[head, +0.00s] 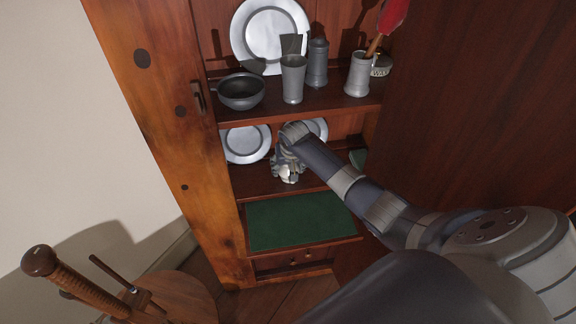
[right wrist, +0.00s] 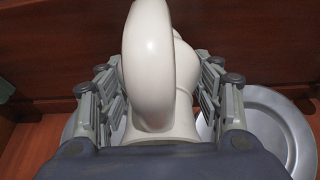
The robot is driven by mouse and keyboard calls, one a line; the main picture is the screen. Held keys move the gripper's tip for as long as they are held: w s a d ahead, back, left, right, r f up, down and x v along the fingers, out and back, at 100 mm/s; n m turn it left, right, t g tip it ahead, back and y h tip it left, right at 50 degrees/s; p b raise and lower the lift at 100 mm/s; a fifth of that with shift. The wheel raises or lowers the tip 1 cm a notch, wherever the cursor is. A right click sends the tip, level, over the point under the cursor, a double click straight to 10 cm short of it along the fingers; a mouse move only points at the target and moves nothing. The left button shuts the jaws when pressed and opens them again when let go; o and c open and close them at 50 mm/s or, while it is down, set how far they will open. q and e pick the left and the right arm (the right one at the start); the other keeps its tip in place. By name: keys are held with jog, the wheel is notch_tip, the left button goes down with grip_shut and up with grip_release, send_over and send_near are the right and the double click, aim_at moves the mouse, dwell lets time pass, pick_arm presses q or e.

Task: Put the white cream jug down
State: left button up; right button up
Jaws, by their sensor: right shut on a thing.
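The white cream jug (right wrist: 148,70) fills the middle of the right wrist view, its handle nearest the camera. My right gripper (right wrist: 160,100) has a finger on each side of it and is shut on it. In the head view my right gripper (head: 288,165) reaches into the lower shelf (head: 250,182) of the cupboard, and only a small white part of the jug shows below it. I cannot tell whether the jug's base touches the shelf. My left gripper is not in view.
Pewter plates stand at the back of the lower shelf, left (head: 247,145) and right (head: 318,130) of the gripper. A green panel (head: 295,221) lies below. A wooden stool (head: 175,298) stands at lower left.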

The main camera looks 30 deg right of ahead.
jog(key=o, duration=1.1)
jog(key=shift+f, duration=0.1)
jog(key=shift+o, duration=0.6)
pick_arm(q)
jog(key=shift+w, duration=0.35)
pick_arm(e)
jog(key=shift+s+r, duration=0.15)
jog(key=shift+r, duration=0.4)
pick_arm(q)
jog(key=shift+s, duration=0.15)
pick_arm(e)
jog(key=s+a, duration=0.1)
jog(key=s, duration=0.2)
jog(key=s+a, duration=0.2)
jog(key=s, duration=0.2)
jog(key=s+a, duration=0.1)
jog(key=s, duration=0.3)
jog(key=shift+s+a+r, duration=0.15)
jog(key=shift+a+r, duration=0.05)
jog(key=shift+a, duration=0.2)
